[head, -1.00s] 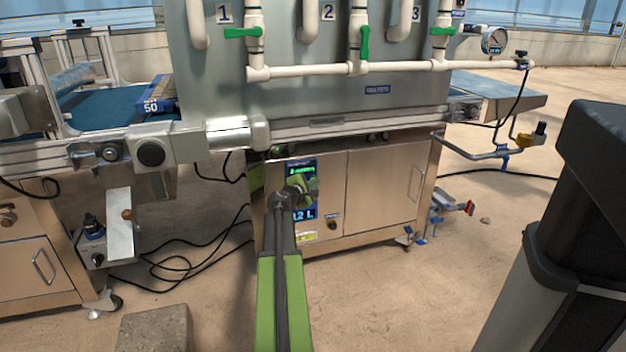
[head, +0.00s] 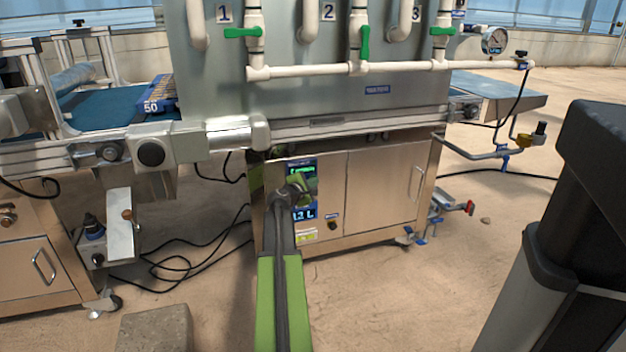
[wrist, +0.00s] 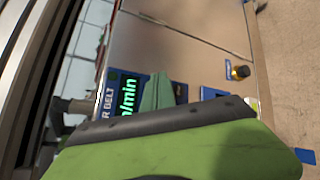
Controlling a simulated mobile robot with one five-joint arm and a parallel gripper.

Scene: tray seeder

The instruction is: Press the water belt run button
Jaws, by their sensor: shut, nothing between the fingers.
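The water belt control panel (head: 303,161) is on the left of the steel cabinet front, with a lit display of green text and a blue readout (head: 304,214). My gripper (head: 301,186) is shut and empty, in front of the panel between these two displays. In the wrist view my gripper (wrist: 158,90) covers part of the panel, beside the large green display text (wrist: 128,94). I cannot make out the run button; the gripper hides the panel's middle. Whether the fingertips touch the panel cannot be told.
White pipes with green valves (head: 365,43) are above. A conveyor (head: 110,105) is at left, a concrete block (head: 154,328) on the floor.

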